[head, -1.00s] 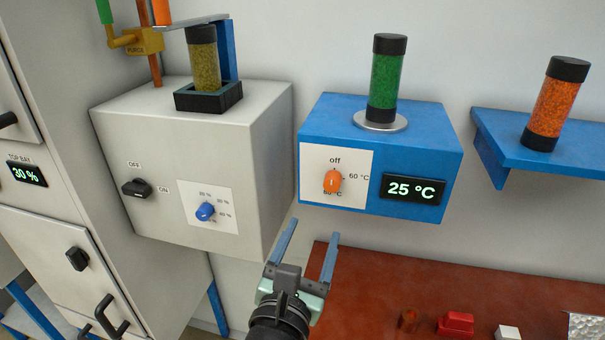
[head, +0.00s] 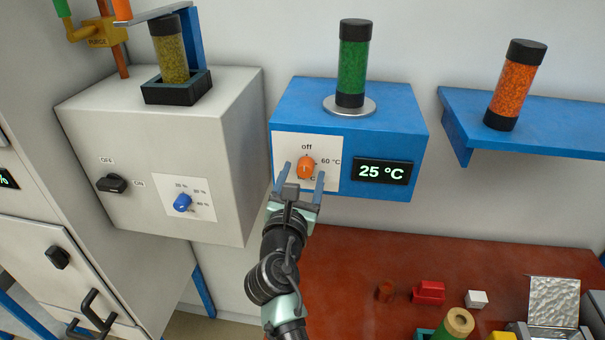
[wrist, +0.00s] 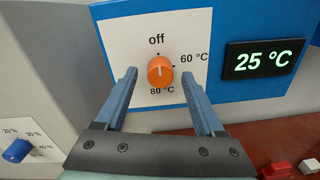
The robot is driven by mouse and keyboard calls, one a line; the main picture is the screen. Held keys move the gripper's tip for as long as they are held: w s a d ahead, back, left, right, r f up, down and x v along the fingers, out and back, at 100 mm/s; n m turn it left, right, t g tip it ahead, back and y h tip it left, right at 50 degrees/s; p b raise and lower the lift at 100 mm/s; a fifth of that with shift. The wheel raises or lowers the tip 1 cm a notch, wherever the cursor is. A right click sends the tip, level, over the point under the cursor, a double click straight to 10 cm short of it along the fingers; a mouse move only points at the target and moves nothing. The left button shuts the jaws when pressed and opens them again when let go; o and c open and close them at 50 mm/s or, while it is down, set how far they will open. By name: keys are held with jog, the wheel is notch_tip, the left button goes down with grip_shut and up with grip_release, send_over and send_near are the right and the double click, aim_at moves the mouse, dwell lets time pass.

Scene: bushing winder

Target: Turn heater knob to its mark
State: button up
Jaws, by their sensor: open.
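The heater is a blue box (head: 400,120) with a white dial plate. Its orange knob (head: 306,167) has a light pointer line that points up to "off" in the wrist view (wrist: 160,71). Marks read "off" at the top, "60 °C" at the right and "80 °C" below. The display (head: 382,170) reads 25 °C. My gripper (head: 301,180) is open in front of the plate, its fingers on either side of and below the knob. In the wrist view the fingertips (wrist: 160,74) flank the knob without visibly touching it.
A green-filled cylinder (head: 353,65) stands on the heater. A grey box (head: 160,140) with a blue knob (head: 182,202) and black switch (head: 112,184) is at left. A red-brown bench (head: 350,270) lies below, with small items at right. A blue shelf (head: 560,125) holds an orange-filled cylinder (head: 515,85).

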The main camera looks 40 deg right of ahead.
grip_shut()
dwell(0.4)
